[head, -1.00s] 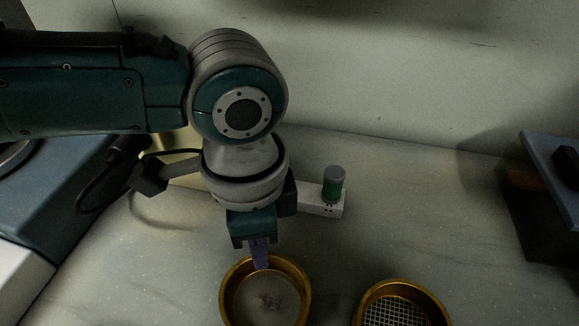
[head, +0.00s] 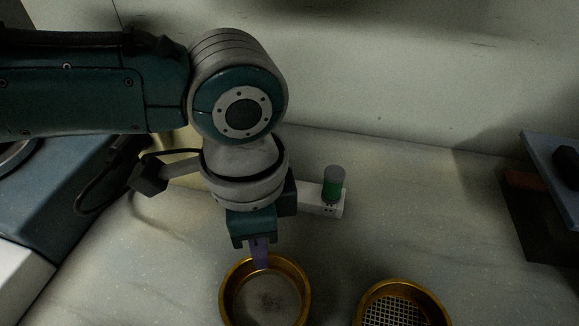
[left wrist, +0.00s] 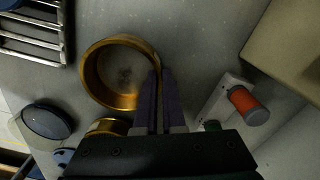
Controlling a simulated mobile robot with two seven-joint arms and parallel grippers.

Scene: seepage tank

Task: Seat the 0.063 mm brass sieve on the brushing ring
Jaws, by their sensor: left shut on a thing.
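A round brass sieve (head: 243,296) with a fine grey mesh and a dark patch of residue in it is at the bottom centre of the head view. It also shows in the left wrist view (left wrist: 97,88). I take it for the 0.063 mm sieve; no marking is readable. My left gripper (head: 260,262) points down, its purple fingers (left wrist: 159,88) shut on the sieve's wall at the far side. I cannot tell whether the sieve touches the bench. I cannot make out the brushing ring. My right gripper is not in view.
A coarse-mesh brass sieve (head: 400,312) stands to the right. A white holder (head: 322,207) with a green vial (head: 333,186) is behind; a red vial (left wrist: 249,104) shows in the wrist view. There, a metal rack (left wrist: 35,38) and dark round dish (left wrist: 46,121) lie left.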

